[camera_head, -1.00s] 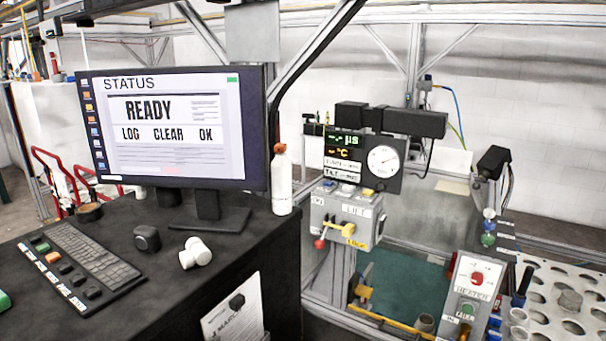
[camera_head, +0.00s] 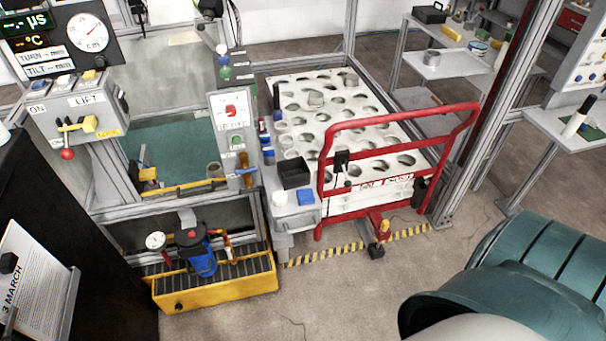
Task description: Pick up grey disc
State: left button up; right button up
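A white rack top with rows of round holes (camera_head: 291,98) stands right of the gantry machine. A short grey round piece (camera_head: 315,98) sits on it near the far left and looks like the grey disc. A second greyish round piece (camera_head: 348,80) shows near the far edge; I cannot tell which of the two the task means. Neither gripper is in view, and nothing touches these pieces.
A red tubular handle frame (camera_head: 400,122) stands at the rack's near right side. A yellow tray with a blue pump (camera_head: 202,258) is on the floor at left. A yellow-black floor strip (camera_head: 325,251) runs along the front. Open floor (camera_head: 350,290) lies before it.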

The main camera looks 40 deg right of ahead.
aim_at(279, 199)
jog(key=z, duration=0.95)
